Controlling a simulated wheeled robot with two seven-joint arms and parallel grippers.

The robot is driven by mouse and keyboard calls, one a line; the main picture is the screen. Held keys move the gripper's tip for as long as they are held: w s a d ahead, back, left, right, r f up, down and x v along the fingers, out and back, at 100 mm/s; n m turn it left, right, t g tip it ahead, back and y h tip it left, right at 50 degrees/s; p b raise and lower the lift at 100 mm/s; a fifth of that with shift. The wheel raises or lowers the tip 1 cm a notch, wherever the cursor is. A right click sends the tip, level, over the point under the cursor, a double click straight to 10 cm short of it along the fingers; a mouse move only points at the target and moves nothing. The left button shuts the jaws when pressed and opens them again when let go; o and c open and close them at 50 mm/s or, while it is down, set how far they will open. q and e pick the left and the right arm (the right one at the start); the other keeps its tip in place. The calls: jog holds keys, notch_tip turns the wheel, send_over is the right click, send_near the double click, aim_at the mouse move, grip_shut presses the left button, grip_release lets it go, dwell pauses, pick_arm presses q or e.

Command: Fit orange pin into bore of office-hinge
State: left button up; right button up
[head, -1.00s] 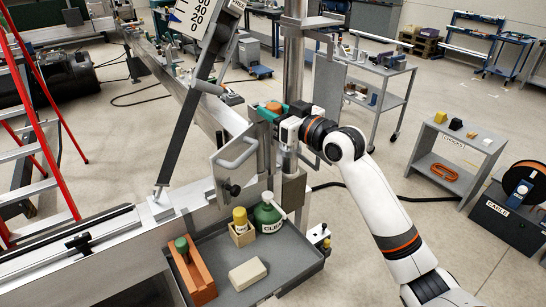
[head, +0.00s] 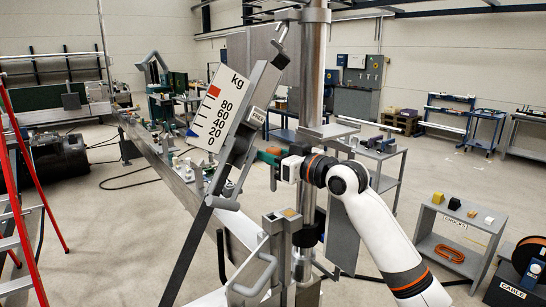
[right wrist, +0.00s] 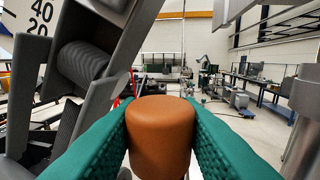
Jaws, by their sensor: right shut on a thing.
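An orange pin (right wrist: 160,135) stands upright between the green fingers of my right gripper (head: 268,157), which is shut on it. The right wrist view shows its rounded top and side; its lower end is out of sight. The gripper is left of the steel column and above a grey metal bracket (head: 283,217) with small square tops, beside a plate with a bar handle (head: 254,272). This bracket looks like the office-hinge, but I cannot make out its bore surely. The pin is apart from the bracket. My left gripper is not in view.
A tilted arm with a kg scale plate (head: 216,113) stands close left of my right gripper. The steel column (head: 313,70) is close behind it. A grey shelf marked chocks (head: 462,228) and a cable box (head: 512,290) stand at the right. A red ladder is at the left.

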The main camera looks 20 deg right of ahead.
aim_at(272, 178)
jog(key=shift+w+a+f, duration=0.1)
jog(key=shift+w+f, duration=0.05)
jog(key=shift+f, duration=0.05)
jog(key=shift+f+b, duration=0.5)
jog(key=shift+f, duration=0.4)
jog(key=shift+f+b, duration=0.75)
jog(key=shift+f, duration=0.05)
jog(key=shift+f+b, duration=0.55)
jog(key=shift+f, duration=0.45)
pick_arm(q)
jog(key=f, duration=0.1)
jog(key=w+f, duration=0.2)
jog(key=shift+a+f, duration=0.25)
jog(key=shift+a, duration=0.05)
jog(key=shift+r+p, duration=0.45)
